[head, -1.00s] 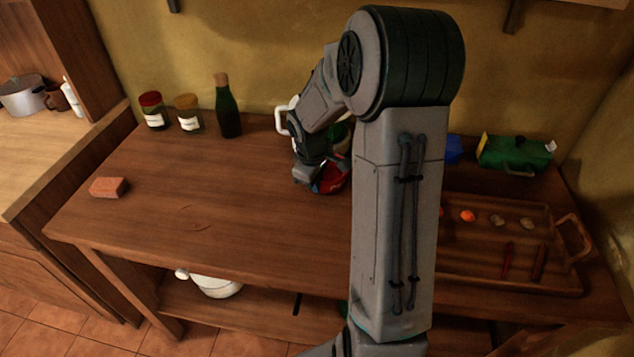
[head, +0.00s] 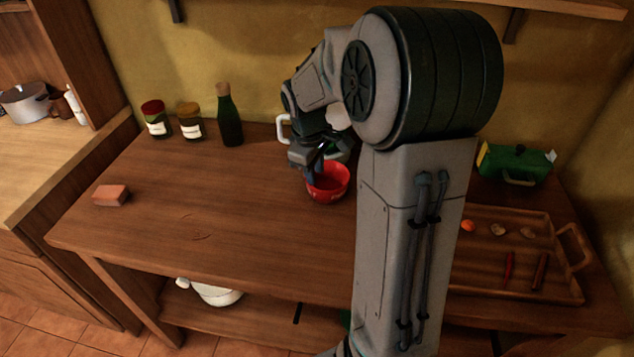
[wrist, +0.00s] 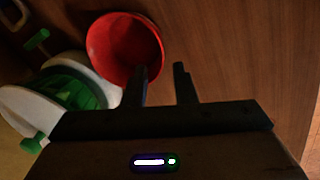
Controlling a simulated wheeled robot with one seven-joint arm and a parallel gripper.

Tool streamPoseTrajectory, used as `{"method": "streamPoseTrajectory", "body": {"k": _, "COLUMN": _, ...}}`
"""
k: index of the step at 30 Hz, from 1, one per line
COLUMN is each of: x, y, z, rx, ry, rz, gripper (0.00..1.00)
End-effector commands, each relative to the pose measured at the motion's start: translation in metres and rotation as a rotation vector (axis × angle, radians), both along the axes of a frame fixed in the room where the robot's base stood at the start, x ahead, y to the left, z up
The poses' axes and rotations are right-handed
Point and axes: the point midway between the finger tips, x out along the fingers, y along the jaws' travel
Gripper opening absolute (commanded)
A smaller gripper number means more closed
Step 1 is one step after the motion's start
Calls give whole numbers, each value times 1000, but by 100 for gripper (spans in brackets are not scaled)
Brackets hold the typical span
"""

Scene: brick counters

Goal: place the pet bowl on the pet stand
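The red pet bowl (head: 334,188) sits upright on the wooden table, near the middle. It also shows at the top of the wrist view (wrist: 122,45). My gripper (head: 316,170) is at the bowl's left rim in the head view. In the wrist view my gripper (wrist: 161,76) has its two fingers apart with bare wood between them. One finger overlaps the bowl's near rim and the other lies outside it; I cannot tell whether they touch. A white and green object (wrist: 78,92) stands close beside the bowl; I cannot tell whether it is the pet stand.
Two jars and a dark bottle (head: 229,120) stand at the back left, and a brick (head: 110,195) lies at the left. A tray (head: 486,292) with small items and a green case (head: 515,164) are at the right. The table's front left is clear.

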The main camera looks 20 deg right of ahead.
Motion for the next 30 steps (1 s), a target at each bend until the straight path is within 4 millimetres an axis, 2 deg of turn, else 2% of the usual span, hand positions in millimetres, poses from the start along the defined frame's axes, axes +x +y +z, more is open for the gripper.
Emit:
{"method": "streamPoseTrajectory", "body": {"k": 3, "x": -1, "y": 2, "z": 18, "rx": -1, "ry": -2, "rz": -1, "gripper": 25}}
{"method": "streamPoseTrajectory", "body": {"k": 8, "x": -4, "y": 5, "z": 31, "rx": 0, "ry": -2, "rz": -4, "gripper": 25}}
{"method": "streamPoseTrajectory", "body": {"k": 11, "x": -14, "y": 13, "z": 37, "rx": -1, "ry": -12, "rz": -29, "gripper": 25}}
{"method": "streamPoseTrajectory", "body": {"k": 14, "x": -33, "y": 26, "z": 46, "rx": -1, "ry": -33, "rz": -87, "gripper": 25}}
{"method": "streamPoseTrajectory", "body": {"k": 21, "x": -100, "y": 61, "z": 61, "rx": 48, "ry": -113, "rz": -294, "gripper": 25}}
{"method": "streamPoseTrajectory", "body": {"k": 27, "x": -155, "y": 83, "z": 62, "rx": 133, "ry": -169, "rz": -465, "gripper": 25}}
{"method": "streamPoseTrajectory", "body": {"k": 30, "x": -176, "y": 90, "z": 58, "rx": 178, "ry": -183, "rz": -532, "gripper": 25}}
